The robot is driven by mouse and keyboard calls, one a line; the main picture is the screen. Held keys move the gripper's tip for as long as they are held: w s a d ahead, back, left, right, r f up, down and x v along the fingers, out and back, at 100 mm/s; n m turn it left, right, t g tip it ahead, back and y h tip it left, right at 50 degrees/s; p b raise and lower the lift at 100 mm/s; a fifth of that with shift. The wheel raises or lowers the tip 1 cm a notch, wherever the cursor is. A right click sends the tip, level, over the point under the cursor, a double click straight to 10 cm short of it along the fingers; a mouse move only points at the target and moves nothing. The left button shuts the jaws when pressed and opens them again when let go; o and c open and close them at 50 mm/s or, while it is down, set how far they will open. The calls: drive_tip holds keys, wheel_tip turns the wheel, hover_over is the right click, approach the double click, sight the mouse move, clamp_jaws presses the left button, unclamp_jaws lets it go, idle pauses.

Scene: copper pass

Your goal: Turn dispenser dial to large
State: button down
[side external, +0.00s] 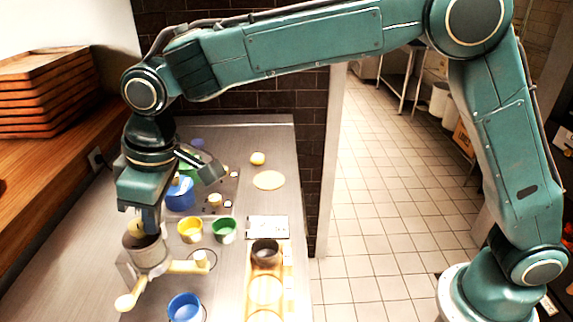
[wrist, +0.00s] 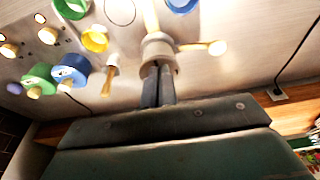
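A grey cylindrical unit (side external: 146,254) with cream arms stands at the left front of the steel counter in the side view. One cream arm (side external: 188,267) points right, the other (side external: 128,301) toward the front. In the wrist view its pale hub (wrist: 160,48) sits at the fingertips. My gripper (side external: 150,232) points down over this unit. Its two dark fingers (wrist: 159,72) lie close together and look shut; their tips are partly hidden at the hub, and I cannot tell whether they touch it. No size marking is readable, and I cannot tell for sure which part is the dispenser dial.
Blue (side external: 180,194) and green containers stand behind, near a plate with several cream knobs (wrist: 47,35). A yellow cup (side external: 190,229), a green cup (side external: 224,230), a dark cup (side external: 265,251) and a blue cup (side external: 185,307) stand close by. Wooden trays (side external: 45,92) are stacked at left.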

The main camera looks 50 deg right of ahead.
drive_tip(key=shift+s+a, duration=0.1)
drive_tip(key=shift+a, duration=0.25)
drive_tip(key=shift+s+d, duration=0.1)
idle(0.4)
drive_tip(key=shift+s+d, duration=0.1)
drive_tip(key=shift+s, duration=0.15)
drive_tip(key=shift+r, duration=0.2)
wheel_tip(320, 180, up, 6)
drive_tip(key=shift+f, duration=0.15)
idle(0.5)
drive_tip(key=shift+d, duration=0.15)
